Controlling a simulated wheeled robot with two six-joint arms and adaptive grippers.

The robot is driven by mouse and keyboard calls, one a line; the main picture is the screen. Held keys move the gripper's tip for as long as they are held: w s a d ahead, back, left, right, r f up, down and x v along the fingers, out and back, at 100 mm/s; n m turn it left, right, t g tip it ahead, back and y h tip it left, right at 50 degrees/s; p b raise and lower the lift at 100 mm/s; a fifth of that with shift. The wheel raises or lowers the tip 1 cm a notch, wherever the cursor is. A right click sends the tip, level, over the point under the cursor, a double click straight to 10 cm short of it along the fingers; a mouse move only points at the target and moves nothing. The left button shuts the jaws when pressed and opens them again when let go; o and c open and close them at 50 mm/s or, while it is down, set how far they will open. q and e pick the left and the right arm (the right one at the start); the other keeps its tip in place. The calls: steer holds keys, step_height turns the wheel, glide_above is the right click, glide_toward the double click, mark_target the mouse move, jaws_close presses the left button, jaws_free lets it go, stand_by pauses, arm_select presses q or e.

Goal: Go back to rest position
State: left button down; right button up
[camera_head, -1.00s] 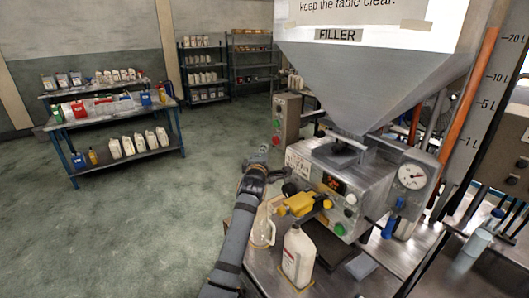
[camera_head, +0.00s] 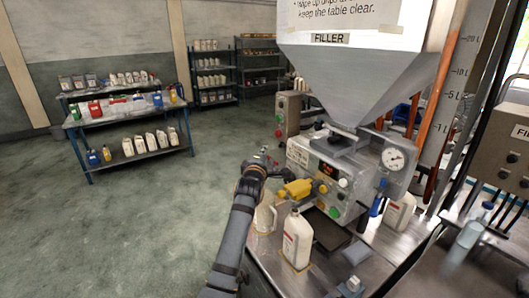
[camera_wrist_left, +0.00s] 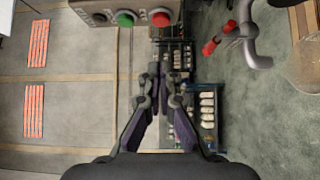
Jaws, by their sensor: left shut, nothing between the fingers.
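My left gripper (camera_head: 268,159) is shut and empty, held out left of the filler machine (camera_head: 345,175). Its closed fingers fill the middle of the left wrist view (camera_wrist_left: 162,85). A white jug with a label (camera_head: 298,240) stands upright on the metal table, right of my left arm. A paler jug (camera_head: 264,217) stands just behind it, partly hidden by my arm. The yellow nozzle (camera_head: 298,188) sticks out of the machine above the jugs. My right gripper is in neither view.
A control box (camera_head: 291,113) stands beside the machine; its buttons also show in the left wrist view (camera_wrist_left: 125,17). A blue-framed bench (camera_head: 130,112) with bottles and dark shelves (camera_head: 212,72) stand at the back. Another white jug (camera_head: 400,212) stands at the right. The floor at left is clear.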

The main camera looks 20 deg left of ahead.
arm_select(q)
steer(key=s+a+f+m+g, duration=0.3)
steer(key=s+f+m, duration=0.1)
steer(key=s+f, duration=0.5)
steer(key=s+a+f+m+g, duration=0.2)
steer(key=s+f+m+g, duration=0.15)
steer(key=s+f, duration=0.55)
steer(key=s+f+m+g, duration=0.3)
steer(key=s+f+m, duration=0.1)
steer(key=s, duration=0.5)
steer(key=s+f+m+g, duration=0.2)
steer(key=s+f+m, duration=0.15)
steer(key=s, duration=0.45)
steer(key=s+f+m+g, duration=0.3)
steer(key=s+f+m, duration=0.15)
steer(key=s, duration=0.45)
step_height(320, 180, down, 24)
steer(key=s+a+g, duration=0.1)
steer(key=s+a, duration=0.1)
steer(key=s, duration=0.1)
steer(key=s+a+f+g, duration=0.1)
steer(key=s+f, duration=1.7)
steer(key=s, duration=0.1)
steer(key=shift+a+h, duration=0.35)
steer(key=shift+h, duration=0.05)
